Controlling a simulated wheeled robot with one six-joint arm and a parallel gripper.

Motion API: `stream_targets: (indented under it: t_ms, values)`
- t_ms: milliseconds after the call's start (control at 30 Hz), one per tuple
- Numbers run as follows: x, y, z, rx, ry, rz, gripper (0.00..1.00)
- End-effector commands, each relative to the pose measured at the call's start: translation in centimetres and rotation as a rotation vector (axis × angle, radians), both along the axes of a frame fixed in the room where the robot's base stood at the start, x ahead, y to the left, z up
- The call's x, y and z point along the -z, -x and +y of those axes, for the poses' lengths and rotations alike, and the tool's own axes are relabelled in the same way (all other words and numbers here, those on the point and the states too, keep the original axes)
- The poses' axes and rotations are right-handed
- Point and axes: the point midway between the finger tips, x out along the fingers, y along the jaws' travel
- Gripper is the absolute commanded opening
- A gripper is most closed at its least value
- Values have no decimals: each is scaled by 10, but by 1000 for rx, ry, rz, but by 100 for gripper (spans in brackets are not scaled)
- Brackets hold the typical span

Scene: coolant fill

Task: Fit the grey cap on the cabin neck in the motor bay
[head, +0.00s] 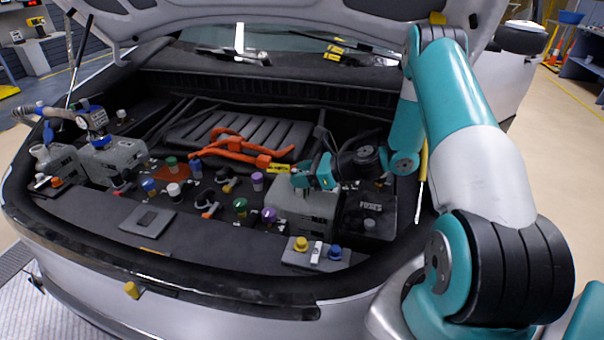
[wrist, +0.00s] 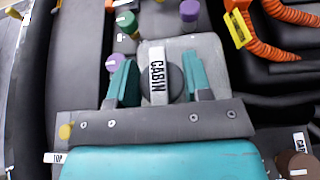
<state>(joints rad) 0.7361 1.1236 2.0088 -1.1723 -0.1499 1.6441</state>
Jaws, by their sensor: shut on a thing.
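My gripper (head: 314,180) is over the grey tank (head: 302,210) in the right half of the motor bay. In the wrist view its two teal fingers (wrist: 158,84) are shut on the dark grey round cap (wrist: 175,84). A white strip marked CABIN runs across the cap in that view. The pale grey tank (wrist: 195,48) shows just behind and under the cap. The cabin neck is hidden under the cap and fingers, so I cannot tell whether the cap touches it or sits on it.
Several coloured caps stand left of the tank, among them a purple one (head: 269,215) and a green one (head: 240,205). Orange cables (head: 240,148) lie behind. A holder with yellow and blue knobs (head: 317,253) is in front.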

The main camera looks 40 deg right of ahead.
Motion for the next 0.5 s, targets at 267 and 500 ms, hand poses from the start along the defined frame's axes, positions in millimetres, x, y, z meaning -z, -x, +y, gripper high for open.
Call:
stream_targets:
  t_ms: [267, 500]
  values:
    - [8, 0, 0, 0, 0, 0, 23]
    - [14, 0, 0, 0, 1, -1, 23]
